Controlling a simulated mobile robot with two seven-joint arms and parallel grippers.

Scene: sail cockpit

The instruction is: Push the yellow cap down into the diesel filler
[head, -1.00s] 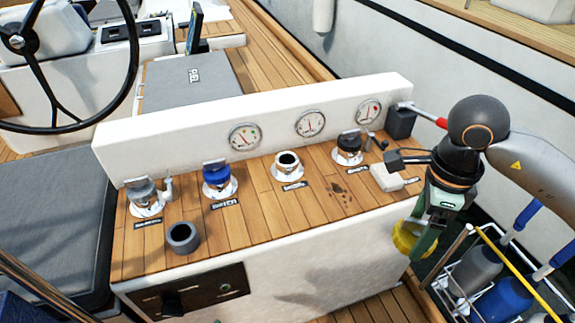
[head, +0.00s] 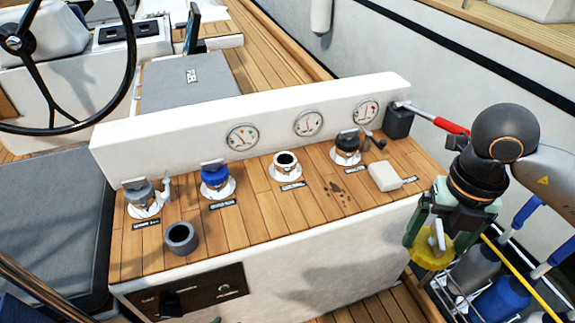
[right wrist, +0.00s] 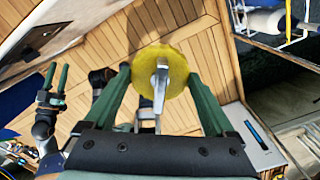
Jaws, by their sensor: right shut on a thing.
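My right gripper (head: 436,236) is shut on the yellow cap (head: 430,256), beyond the right end of the filler console (head: 270,270) and clear of it. The cap is round with a grey lever on its face; it also shows between the green fingers in the right wrist view (right wrist: 178,66). An uncapped filler (head: 285,167) with a bright rim and dark hole stands in the console's middle; its label is too small to read, but it is the only deck filler without a cap. My left gripper (right wrist: 50,92) shows only in the right wrist view, fingers apart and empty.
Along the console stand a grey-capped filler (head: 142,196), a blue-capped filler (head: 216,180) and a black-capped filler (head: 346,148). A dark cup (head: 181,238) stands at the front left. A white block (head: 385,176) lies at the right. A gauge panel (head: 270,118) rises behind.

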